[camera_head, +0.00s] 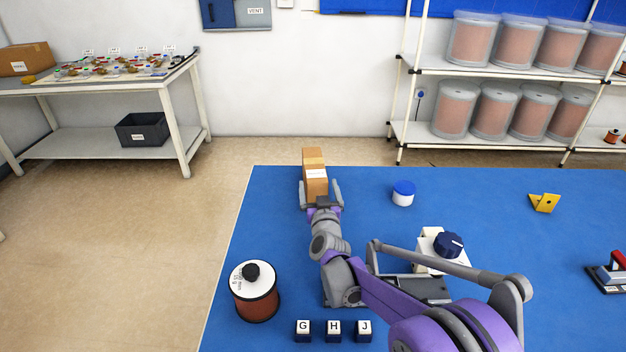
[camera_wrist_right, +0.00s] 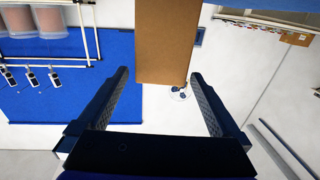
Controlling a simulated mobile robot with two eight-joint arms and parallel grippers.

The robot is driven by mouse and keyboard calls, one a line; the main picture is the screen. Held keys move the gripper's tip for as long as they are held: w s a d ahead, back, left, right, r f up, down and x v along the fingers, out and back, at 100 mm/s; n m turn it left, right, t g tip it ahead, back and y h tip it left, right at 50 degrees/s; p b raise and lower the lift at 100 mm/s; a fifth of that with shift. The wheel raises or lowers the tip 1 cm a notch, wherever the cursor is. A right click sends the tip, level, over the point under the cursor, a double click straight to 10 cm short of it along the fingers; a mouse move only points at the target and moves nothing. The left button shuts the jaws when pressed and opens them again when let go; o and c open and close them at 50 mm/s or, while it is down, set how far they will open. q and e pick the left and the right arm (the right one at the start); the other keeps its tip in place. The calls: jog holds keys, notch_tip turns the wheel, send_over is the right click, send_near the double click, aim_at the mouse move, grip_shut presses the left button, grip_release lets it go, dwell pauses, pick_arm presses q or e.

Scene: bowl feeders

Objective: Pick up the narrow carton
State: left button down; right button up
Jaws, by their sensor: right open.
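The narrow carton (camera_head: 314,172) is a tall brown box with a white label, near the far left edge of the blue table. My right gripper (camera_head: 320,186) is open at its near side, with one finger to the left and one to the right of it. In the right wrist view the carton (camera_wrist_right: 167,40) comes down from the top, between the open fingers (camera_wrist_right: 160,75). A gap shows between it and each finger, and its end lies around fingertip level. My gripper hides the carton's lower part in the head view. My left gripper is not in view.
On the blue table (camera_head: 290,230) stand a blue-lidded jar (camera_head: 403,194), a yellow bracket (camera_head: 544,203), a blue-knobbed device (camera_head: 448,244), a copper-coloured spool (camera_head: 255,297) and lettered blocks (camera_head: 333,331). The table's left edge is close to the carton. Room is clear between jar and bracket.

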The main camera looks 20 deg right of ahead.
aim_at(315, 168)
jog(key=x, duration=0.9)
jog(key=shift+s+r, duration=0.1)
grip_shut()
